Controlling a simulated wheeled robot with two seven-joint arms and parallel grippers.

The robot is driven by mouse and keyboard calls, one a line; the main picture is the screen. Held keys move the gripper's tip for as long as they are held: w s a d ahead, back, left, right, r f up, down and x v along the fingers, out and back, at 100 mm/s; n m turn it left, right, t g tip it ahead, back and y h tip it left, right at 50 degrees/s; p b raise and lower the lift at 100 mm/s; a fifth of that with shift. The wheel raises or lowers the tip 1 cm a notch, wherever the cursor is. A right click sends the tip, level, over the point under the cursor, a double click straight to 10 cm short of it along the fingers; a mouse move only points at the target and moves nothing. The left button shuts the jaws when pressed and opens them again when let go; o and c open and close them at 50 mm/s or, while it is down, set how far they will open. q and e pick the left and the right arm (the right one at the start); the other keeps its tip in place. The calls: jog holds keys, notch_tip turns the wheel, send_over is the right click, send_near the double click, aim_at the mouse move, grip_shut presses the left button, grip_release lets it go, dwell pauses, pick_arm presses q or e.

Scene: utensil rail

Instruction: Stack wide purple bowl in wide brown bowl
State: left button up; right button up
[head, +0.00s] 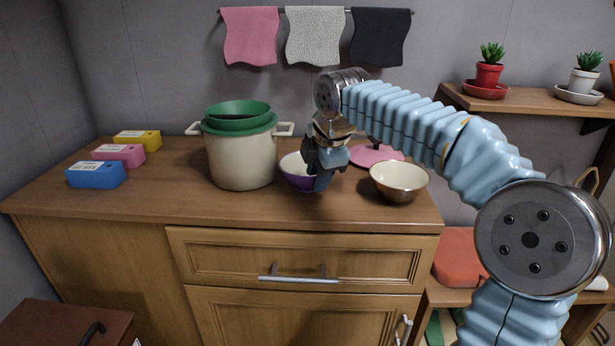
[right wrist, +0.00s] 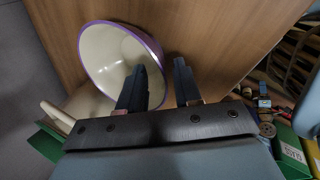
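The wide purple bowl (head: 292,168), cream inside, stands on the wooden counter, partly hidden behind my right gripper (head: 319,184). The right wrist view shows its cream inside and purple rim (right wrist: 98,60). There my right gripper (right wrist: 162,82) has its fingers apart, one overlapping the bowl's inside and the other beyond the rim. I cannot tell whether either touches the bowl. The wide brown bowl (head: 398,186), cream inside, stands upright and empty to the right on the counter. My left gripper is not in view.
A cream pot (head: 240,163) with green bowls (head: 238,114) on top stands left of the purple bowl. A pink lid-like object (head: 376,154) lies behind the brown bowl. Blue, pink and yellow boxes (head: 96,174) sit at the left. The counter's front strip (head: 250,210) is clear.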

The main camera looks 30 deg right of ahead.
jog(key=shift+c, duration=0.2)
grip_shut()
jog(key=shift+r, duration=0.1)
